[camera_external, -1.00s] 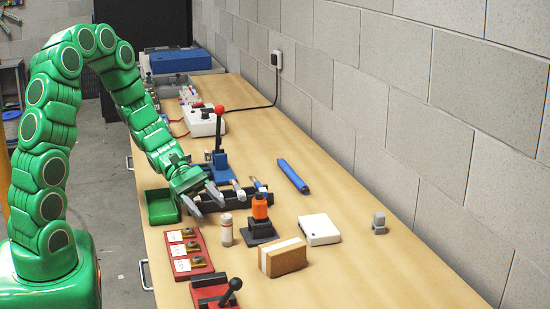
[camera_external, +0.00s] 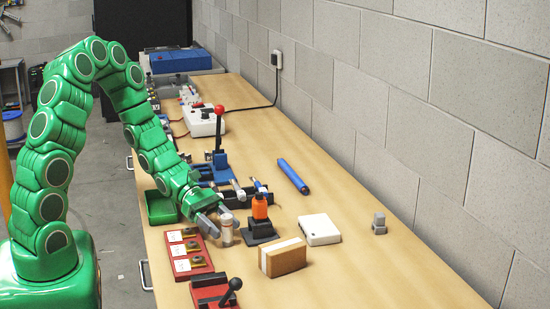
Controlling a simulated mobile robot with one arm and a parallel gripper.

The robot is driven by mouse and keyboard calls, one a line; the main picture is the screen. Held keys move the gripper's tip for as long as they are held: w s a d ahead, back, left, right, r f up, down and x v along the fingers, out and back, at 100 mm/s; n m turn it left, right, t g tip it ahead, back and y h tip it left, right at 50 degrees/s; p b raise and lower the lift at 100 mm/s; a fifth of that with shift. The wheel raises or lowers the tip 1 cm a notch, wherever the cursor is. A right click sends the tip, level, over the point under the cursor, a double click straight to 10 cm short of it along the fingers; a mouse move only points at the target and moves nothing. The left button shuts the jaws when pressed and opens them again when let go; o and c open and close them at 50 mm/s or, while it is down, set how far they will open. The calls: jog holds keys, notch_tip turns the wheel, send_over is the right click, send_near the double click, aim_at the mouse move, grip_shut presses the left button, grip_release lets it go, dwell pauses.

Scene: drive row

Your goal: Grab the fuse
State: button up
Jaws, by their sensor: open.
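The small upright cylinder that looks like the fuse (camera_external: 227,237), pale with a whitish band, stands on the wooden bench. My gripper (camera_external: 221,223) reaches down to it from the upper left. Its grey jaws are open, one at the cylinder's left and the other by its top. The jaws hide part of the cylinder's upper end. I cannot tell whether either jaw touches it.
An orange-topped piece on a black base (camera_external: 260,216) stands close to the right. A red board with three stations (camera_external: 187,252) lies left. A brown-and-white block (camera_external: 283,258) is in front. A green tray (camera_external: 160,207) and blue clamp device (camera_external: 221,168) are behind.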

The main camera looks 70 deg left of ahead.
aim_at(231, 232)
jog(key=shift+r+x, duration=0.1)
jog(key=shift+x, duration=0.9)
jog(key=shift+r+x, duration=0.15)
jog(key=shift+x, duration=0.9)
jog(key=shift+d, duration=0.1)
jog(key=shift+c, duration=0.4)
jog(key=c, duration=1)
jog(key=shift+r, duration=0.1)
